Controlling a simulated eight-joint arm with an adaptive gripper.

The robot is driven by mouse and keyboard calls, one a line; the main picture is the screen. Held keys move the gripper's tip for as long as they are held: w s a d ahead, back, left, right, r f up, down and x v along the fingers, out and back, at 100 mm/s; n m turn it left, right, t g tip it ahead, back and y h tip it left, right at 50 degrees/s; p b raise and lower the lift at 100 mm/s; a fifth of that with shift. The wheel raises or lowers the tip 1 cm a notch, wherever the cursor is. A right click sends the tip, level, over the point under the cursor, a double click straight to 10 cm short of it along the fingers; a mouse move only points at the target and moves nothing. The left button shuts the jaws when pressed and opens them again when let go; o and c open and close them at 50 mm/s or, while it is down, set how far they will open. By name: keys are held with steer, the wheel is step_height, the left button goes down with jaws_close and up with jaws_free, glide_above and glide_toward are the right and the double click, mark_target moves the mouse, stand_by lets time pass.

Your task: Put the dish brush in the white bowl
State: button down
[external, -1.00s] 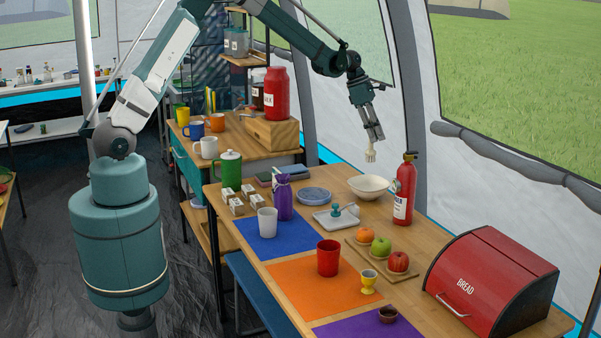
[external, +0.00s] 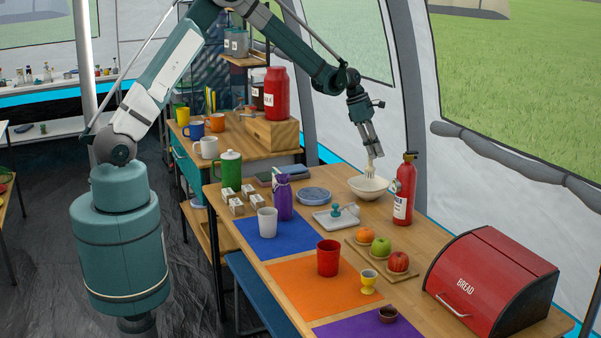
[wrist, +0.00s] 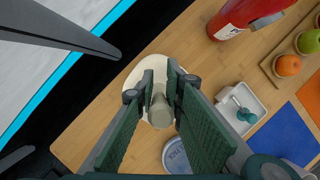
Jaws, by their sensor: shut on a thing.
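The white bowl (external: 354,187) stands upright at the far end of the wooden table. My gripper (external: 373,152) points down above the bowl and is shut on a cream dish brush (external: 370,171). The brush hangs roughly upright, its lower end over the bowl's opening; I cannot tell whether it touches the bowl. In the wrist view the brush (wrist: 160,111) sits between my two finger pads (wrist: 160,88), and the bowl (wrist: 137,76) shows behind, partly hidden by them.
A red fire extinguisher (external: 403,190) stands close to the right of the bowl. A purple bottle (external: 283,200) and a fruit board (external: 367,251) are farther off.

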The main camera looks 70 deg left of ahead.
mark_target(374, 168)
steer(key=shift+f+b, duration=0.7)
steer(key=shift+f, duration=1.95)
steer(key=c, duration=2.3)
jaws_free()
steer(key=shift+s+a, duration=0.1)
steer(key=shift+s+a+b, duration=0.4)
steer(key=shift+s+a, duration=0.85)
steer(key=shift+r, duration=0.1)
